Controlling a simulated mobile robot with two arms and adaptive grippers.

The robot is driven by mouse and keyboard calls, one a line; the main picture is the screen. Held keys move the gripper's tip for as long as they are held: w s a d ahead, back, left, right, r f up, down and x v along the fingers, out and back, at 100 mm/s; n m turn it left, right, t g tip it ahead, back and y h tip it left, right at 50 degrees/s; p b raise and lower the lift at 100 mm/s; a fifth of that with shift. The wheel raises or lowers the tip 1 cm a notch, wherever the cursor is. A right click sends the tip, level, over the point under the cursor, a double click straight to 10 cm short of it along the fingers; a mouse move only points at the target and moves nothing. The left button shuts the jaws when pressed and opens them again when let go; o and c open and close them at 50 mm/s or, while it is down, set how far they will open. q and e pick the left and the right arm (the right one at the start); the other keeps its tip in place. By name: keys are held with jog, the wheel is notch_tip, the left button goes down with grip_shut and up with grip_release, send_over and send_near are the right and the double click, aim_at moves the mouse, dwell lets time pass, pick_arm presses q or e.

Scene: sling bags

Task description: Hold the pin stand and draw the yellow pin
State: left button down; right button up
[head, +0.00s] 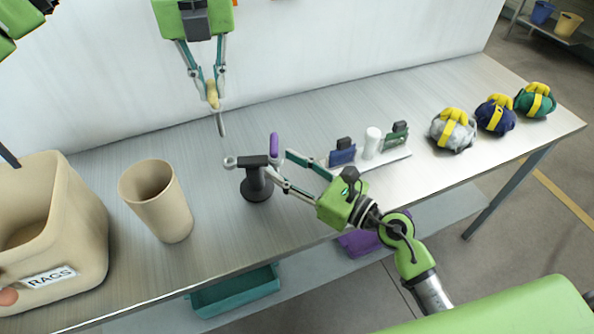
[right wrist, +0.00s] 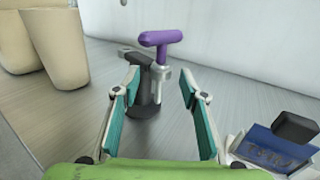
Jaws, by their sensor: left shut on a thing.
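The yellow pin (head: 212,92) is up in the air above the table, its grey shank (head: 221,124) pointing down. My left gripper (head: 211,97) is shut on its yellow handle. The dark pin stand (head: 256,184) stands upright on the table below and to the right, apart from the pin. It also shows in the right wrist view (right wrist: 144,102). A purple pin (head: 274,146) is upright in the stand's right side; its T-shaped handle (right wrist: 160,37) shows in the right wrist view. My right gripper (head: 279,164) is open beside the stand, fingertips on either side of it in the right wrist view.
A beige cup (head: 157,203) and a beige RAGS bin (head: 75,225) stand at the left. A white rack (head: 385,159) with small blue and green items lies to the right. Several round bags (head: 453,132) sit farther right. A wall (head: 340,60) closes the back.

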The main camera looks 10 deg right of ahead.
jog(key=v, duration=1.2)
